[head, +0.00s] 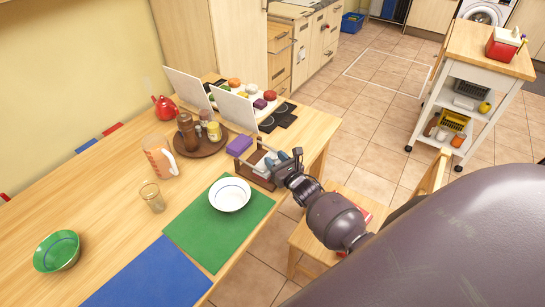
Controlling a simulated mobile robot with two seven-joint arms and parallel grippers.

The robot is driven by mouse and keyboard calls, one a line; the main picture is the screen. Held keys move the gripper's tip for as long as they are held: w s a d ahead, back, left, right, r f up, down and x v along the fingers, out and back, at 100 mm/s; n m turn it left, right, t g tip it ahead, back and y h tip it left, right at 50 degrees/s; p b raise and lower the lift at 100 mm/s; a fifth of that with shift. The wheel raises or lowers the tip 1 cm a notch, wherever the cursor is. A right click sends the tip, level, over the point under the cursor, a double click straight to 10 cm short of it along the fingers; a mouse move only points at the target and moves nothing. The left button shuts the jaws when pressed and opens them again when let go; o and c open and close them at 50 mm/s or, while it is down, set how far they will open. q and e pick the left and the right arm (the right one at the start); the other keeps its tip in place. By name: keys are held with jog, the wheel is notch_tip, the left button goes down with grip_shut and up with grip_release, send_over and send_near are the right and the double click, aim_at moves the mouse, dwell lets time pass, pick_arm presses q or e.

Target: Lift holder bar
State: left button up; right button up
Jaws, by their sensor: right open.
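A small brown wooden holder (257,179) stands near the table's right edge, just beyond the white bowl. White items show inside it. Its bar is too small and too covered to make out clearly. My right gripper (283,160) is open at the holder's right side, with its fingertips over or beside that end. I cannot tell if they touch it. My left gripper is not in view.
A purple block (239,145) sits just behind the holder. A white bowl (230,194) rests on a green mat (205,236) in front. A round tray (205,148) with jars stands to the left. A wooden chair (310,240) is below the table edge.

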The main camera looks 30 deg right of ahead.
jog(key=shift+w, duration=0.95)
jog(key=shift+c, duration=0.2)
grip_shut()
